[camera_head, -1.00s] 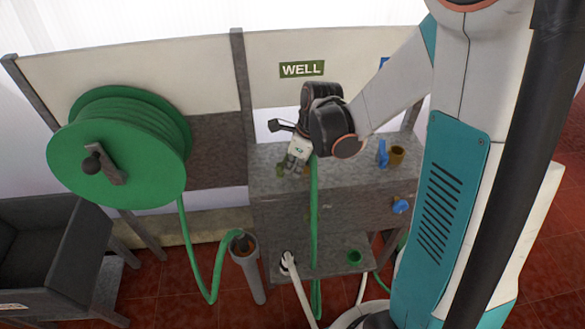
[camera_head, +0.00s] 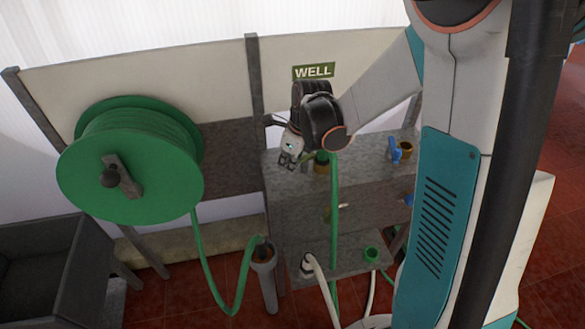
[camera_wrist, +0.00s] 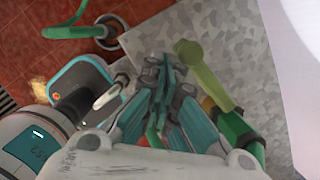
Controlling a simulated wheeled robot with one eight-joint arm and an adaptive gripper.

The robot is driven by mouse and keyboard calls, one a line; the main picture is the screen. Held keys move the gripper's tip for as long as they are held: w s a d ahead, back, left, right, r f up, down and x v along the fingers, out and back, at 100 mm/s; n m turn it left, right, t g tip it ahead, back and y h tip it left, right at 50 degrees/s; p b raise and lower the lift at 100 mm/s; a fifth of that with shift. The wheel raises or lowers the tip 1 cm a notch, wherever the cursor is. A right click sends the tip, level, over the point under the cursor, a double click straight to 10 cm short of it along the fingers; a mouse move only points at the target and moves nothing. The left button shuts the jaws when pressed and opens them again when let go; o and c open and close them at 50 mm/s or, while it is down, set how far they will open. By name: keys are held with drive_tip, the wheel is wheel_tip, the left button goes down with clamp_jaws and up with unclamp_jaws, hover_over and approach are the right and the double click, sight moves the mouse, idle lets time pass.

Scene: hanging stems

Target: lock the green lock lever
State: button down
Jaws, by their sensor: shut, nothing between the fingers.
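An olive-green lever (camera_wrist: 207,76) with a rounded end shows in the wrist view, beside a green hose coupling (camera_wrist: 237,132). I take it as the green lock lever; it is not clearly visible in the head view. The coupling (camera_head: 321,157) sits on a brass-coloured port on the grey bench top, and a green hose (camera_head: 333,225) hangs down in front. My gripper (camera_head: 287,161) is shut and empty, just left of the coupling and close over the bench. In the wrist view my gripper (camera_wrist: 160,72) lies left of the lever; contact cannot be told.
A blue-handled valve (camera_head: 395,150) and another brass port (camera_head: 407,149) stand to the right on the bench (camera_head: 295,185). A large green hose reel (camera_head: 125,165) is at left. A pipe stand (camera_head: 264,262) holds a hose end below.

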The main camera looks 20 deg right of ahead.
drive_tip(key=shift+w+a, duration=0.45)
drive_tip(key=shift+w, duration=0.35)
